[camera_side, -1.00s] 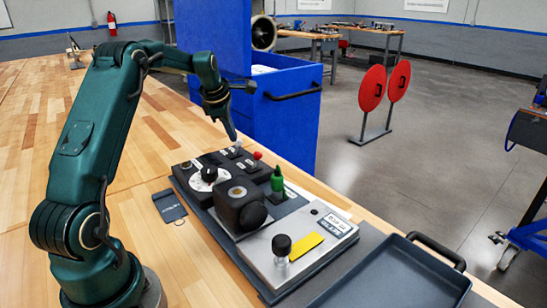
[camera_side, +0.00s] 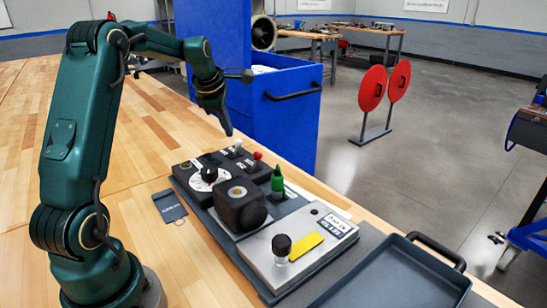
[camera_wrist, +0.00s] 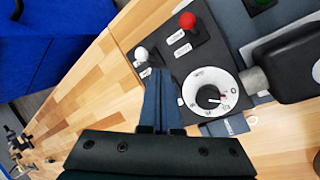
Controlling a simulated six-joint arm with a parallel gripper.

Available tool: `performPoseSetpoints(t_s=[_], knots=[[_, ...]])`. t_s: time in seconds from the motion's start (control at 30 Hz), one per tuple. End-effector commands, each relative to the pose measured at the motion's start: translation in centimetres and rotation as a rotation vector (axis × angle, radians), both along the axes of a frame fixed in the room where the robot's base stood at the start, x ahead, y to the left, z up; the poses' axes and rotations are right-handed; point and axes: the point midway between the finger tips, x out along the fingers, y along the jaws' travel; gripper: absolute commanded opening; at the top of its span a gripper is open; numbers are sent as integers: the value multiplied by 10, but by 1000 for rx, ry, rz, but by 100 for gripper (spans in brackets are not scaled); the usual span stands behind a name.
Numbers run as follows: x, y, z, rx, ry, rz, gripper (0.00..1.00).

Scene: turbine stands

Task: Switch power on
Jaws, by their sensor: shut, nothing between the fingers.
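A black control panel (camera_side: 190,183) sits on the bench, with a white-tipped lever (camera_side: 238,143) and a red-tipped lever (camera_side: 257,155) at its far end. A dial with a white numbered face (camera_side: 199,182) and black knob is nearer. In the wrist view the white-tipped lever (camera_wrist: 141,54), red-tipped lever (camera_wrist: 187,20) and white dial (camera_wrist: 210,92) show. Their labels are too small to read, so I cannot tell which is the power switch. My gripper (camera_side: 228,132) is shut and empty, pointing down above the panel's far end. In the wrist view my fingertips (camera_wrist: 160,72) appear close to the white-tipped lever.
A black block (camera_side: 240,207) with a round end and a green bottle (camera_side: 277,180) stand beside the dial. A grey box (camera_side: 300,250) with a black knob and yellow bar is nearer. A dark tray (camera_side: 390,280) is at right. A blue cabinet (camera_side: 285,120) stands behind the bench.

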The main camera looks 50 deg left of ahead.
Motion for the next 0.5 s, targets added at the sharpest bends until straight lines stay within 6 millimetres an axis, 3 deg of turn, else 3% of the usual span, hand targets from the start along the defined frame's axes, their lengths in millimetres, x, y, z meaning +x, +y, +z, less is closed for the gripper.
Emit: performPoseSetpoints(t_s=[0.5], knots=[[16, -15, 62, 0, -1, 0, 0]])
